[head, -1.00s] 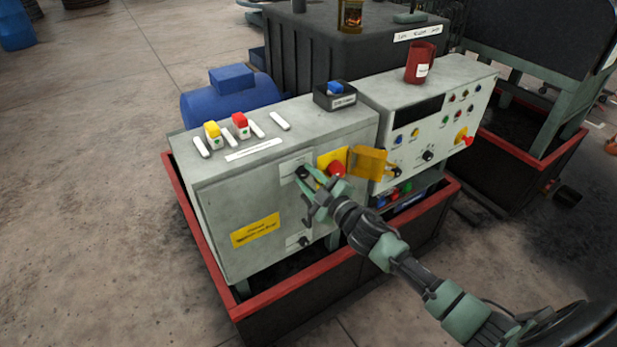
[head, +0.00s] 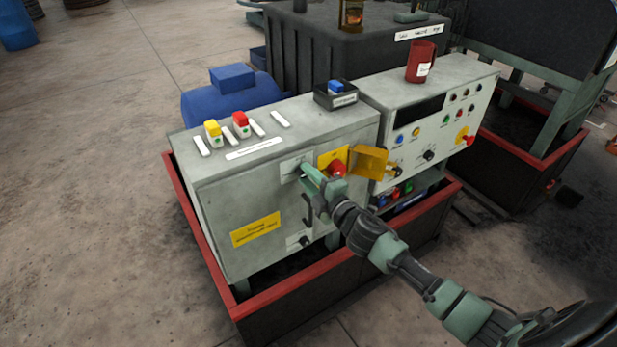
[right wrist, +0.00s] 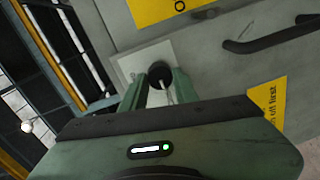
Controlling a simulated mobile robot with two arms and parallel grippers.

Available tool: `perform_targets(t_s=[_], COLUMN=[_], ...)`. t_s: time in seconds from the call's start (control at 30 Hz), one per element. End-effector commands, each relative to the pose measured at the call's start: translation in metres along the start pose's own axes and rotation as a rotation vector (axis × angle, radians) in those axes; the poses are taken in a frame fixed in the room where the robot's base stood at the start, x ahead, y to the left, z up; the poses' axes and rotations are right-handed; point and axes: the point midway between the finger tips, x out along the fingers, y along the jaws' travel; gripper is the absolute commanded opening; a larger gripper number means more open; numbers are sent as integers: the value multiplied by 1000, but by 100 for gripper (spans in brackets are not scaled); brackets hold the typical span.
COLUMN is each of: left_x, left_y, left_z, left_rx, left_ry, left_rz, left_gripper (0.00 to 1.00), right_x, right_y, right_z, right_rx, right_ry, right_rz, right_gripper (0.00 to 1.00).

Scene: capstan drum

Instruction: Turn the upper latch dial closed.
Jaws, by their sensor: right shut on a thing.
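The upper latch dial is a black round knob on a white plate (head: 288,168) near the top of the grey cabinet door (head: 225,205). In the right wrist view the dial (right wrist: 160,73) sits between the two fingertips, with a pale mark beside it. My right gripper (head: 306,171) is shut on it; in the head view the fingers hide the knob. A similar lower latch dial (head: 304,241) is on the door below. My left gripper is not in view.
A red knob on a yellow plate (head: 335,166) and an open yellow flap (head: 369,161) are close right of my gripper. A dark door handle (head: 307,209) is just below. A red-rimmed tray (head: 285,292) surrounds the cabinet's base.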

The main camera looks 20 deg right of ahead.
Motion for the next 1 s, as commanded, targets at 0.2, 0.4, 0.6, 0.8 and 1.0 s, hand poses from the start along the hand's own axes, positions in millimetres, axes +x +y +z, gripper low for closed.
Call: perform_targets(t_s=[0.2,0.4,0.6,0.8,1.0], left_x=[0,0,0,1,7], left_y=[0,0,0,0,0], left_z=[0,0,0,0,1], left_rx=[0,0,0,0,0], left_ry=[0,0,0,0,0], left_rz=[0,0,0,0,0], left_gripper=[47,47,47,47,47], right_x=[0,0,0,-3,-29], right_y=[-1,-1,-1,-1,-4], right_z=[0,0,0,0,0], right_rx=[-6,-6,-4,-4,-4], right_ry=[1,1,0,0,2], right_rz=[-2,-2,-1,-1,-3], right_gripper=[0,41,51,51,51])
